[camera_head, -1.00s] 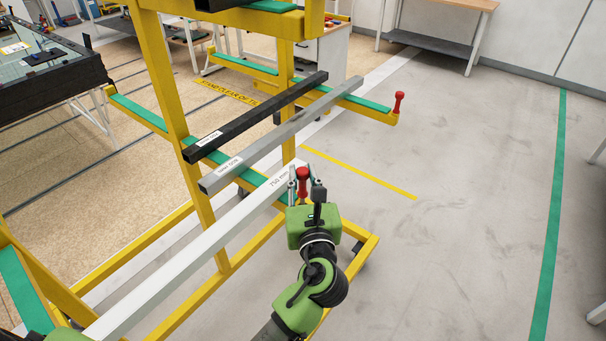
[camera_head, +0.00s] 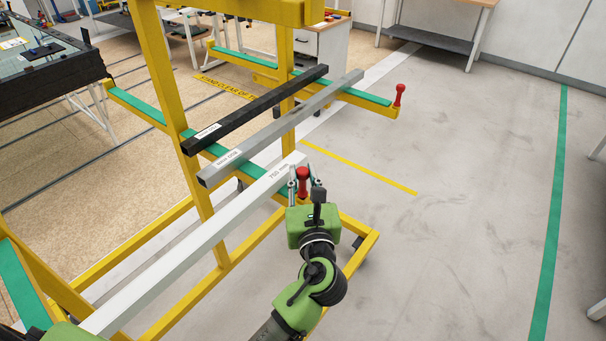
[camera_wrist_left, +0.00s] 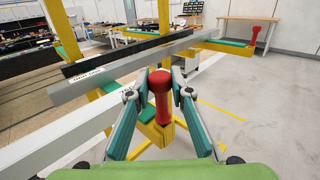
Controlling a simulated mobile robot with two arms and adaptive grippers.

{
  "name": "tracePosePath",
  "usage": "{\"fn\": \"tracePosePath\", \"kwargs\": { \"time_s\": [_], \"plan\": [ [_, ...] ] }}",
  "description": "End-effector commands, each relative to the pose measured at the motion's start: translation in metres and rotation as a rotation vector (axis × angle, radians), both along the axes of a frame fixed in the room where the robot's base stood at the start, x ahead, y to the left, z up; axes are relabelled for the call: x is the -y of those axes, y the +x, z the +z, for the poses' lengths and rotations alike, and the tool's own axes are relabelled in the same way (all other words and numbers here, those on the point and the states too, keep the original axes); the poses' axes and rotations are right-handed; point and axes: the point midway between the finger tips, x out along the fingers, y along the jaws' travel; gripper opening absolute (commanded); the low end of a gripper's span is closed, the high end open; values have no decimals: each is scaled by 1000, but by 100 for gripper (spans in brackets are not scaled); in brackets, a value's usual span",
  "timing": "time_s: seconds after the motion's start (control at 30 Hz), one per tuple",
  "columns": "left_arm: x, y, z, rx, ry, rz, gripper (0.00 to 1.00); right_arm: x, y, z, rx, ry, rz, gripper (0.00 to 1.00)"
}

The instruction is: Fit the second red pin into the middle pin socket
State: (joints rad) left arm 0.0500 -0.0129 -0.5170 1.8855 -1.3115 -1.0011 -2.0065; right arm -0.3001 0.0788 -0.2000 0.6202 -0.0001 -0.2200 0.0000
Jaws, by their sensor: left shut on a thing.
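My left gripper (camera_head: 304,188) is shut on a red pin (camera_head: 302,180), held upright by the near end of the rack's middle arm. In the left wrist view, the pin (camera_wrist_left: 160,92) stands between the fingers with its round head up, and the yellow end of the arm (camera_wrist_left: 158,133) shows just below it. The middle pin socket is hidden by the pin and gripper, so I cannot tell how deep the pin sits. Another red pin (camera_head: 399,94) stands upright at the end of the far rack arm (camera_head: 375,104). My right gripper is not in view.
A white bar (camera_head: 200,237), a grey bar (camera_head: 270,133) and a black bar (camera_head: 250,112) lie across the green-padded yellow rack (camera_head: 159,75), left of my gripper. The white bar's end is close to the fingers. The floor (camera_head: 460,200) to the right is clear.

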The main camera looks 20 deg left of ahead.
Motion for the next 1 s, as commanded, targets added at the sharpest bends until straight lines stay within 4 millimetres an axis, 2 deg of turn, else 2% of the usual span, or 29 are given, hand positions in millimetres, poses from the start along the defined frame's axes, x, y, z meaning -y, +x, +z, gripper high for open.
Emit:
{"fn": "tracePosePath", "kwargs": {
  "time_s": [0.33, 0.37, 0.4, 0.43, 0.8, 0.87, 1.0],
  "plan": [
    [0, 0, -9, 0, 1, 0, 0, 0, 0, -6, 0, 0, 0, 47],
    [0, 0, -8, 0, 1, 0, 28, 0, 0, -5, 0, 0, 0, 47],
    [0, 0, -8, 0, 1, 0, 38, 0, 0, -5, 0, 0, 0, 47],
    [0, 0, -8, 0, 1, 0, 40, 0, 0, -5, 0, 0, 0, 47],
    [1, -3, -9, -1, 0, -1, 40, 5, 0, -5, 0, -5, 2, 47],
    [4, -7, -9, -3, -1, -1, 40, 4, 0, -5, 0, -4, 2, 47],
    [14, -29, -10, -5, -2, -3, 40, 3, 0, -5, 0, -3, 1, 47]
  ]
}}
